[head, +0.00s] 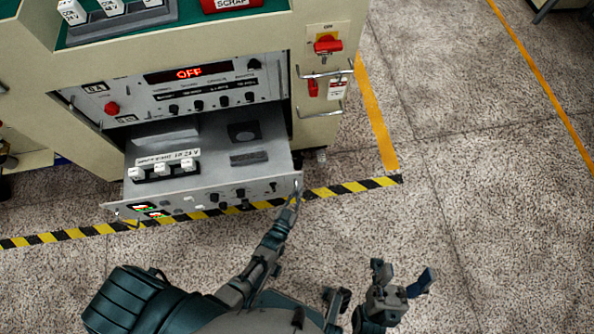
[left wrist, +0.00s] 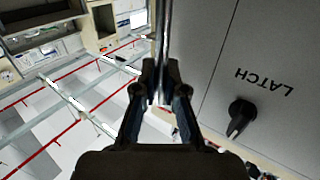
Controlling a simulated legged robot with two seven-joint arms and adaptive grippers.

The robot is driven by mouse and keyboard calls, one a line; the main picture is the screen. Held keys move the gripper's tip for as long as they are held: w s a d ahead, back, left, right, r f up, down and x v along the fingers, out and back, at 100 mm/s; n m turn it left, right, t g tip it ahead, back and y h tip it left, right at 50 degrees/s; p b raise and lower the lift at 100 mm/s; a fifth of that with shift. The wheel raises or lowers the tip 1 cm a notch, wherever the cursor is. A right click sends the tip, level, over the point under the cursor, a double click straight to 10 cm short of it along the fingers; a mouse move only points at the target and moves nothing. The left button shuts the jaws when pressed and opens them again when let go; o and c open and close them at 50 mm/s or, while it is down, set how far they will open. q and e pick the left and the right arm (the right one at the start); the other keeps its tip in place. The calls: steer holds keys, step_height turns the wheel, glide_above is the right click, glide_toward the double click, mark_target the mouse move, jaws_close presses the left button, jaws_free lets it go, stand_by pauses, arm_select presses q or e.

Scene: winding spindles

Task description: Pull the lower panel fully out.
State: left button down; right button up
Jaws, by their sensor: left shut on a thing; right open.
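The lower panel (head: 215,200) is a grey drawer slid well out of the cabinet below the upper panel. My left gripper (head: 294,196) is at the right end of the panel's front. In the left wrist view, the left gripper (left wrist: 162,88) is shut on a thin metal handle bar (left wrist: 165,35), beside a grey face with a black knob (left wrist: 240,116) marked LATCH. My right gripper (head: 403,282) is open and empty above the floor, apart from the cabinet.
The upper panel (head: 190,88) shows a red OFF display and sits in the cabinet (head: 330,120). A red switch (head: 327,44) and metal handles are at the cabinet's right. Black-yellow tape (head: 350,188) marks the floor. The floor to the right is clear.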

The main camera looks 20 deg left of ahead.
arm_select(q)
steer(key=c, duration=1.6)
jaws_free()
steer(key=o, duration=0.4)
steer(key=shift+a, duration=0.1)
steer(key=s, duration=0.7)
steer(key=shift+s, duration=0.25)
steer(key=shift+f, duration=0.1)
